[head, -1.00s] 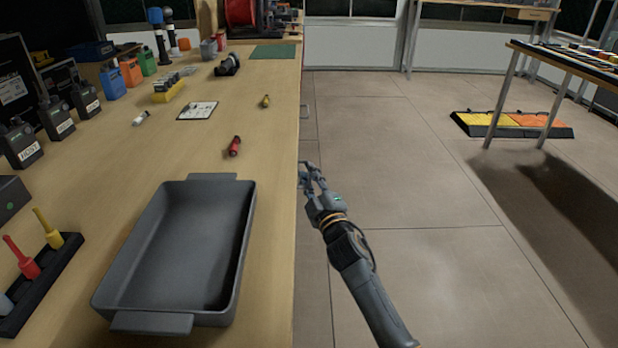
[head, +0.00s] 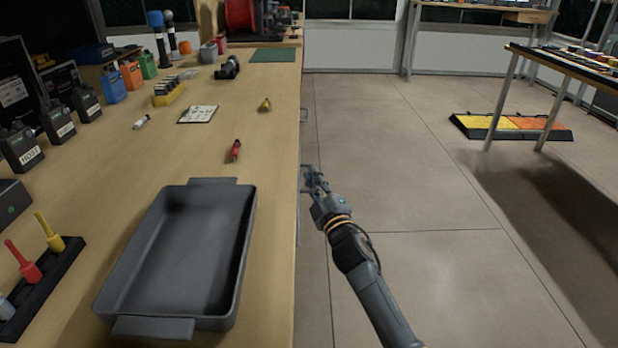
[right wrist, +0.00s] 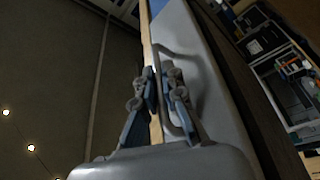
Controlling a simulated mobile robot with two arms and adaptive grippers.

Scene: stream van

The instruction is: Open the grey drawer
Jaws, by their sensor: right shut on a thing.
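The grey drawer (right wrist: 205,75) is in the right wrist view as a pale grey front with a curved bar handle (right wrist: 172,55). My right gripper (right wrist: 163,82) is shut on this handle, with a finger on either side of it. In the head view my right gripper (head: 308,178) is at the right edge of the bench, just below the top. There the drawer front is mostly hidden by the bench top, and I cannot tell whether it stands out at all. My left gripper is not in view.
The wooden bench (head: 275,150) runs away along the left. A dark grey tray (head: 247,235) lies on it close to the edge. The floor (head: 420,190) right of my arm is clear up to the yellow and orange mat (head: 515,123).

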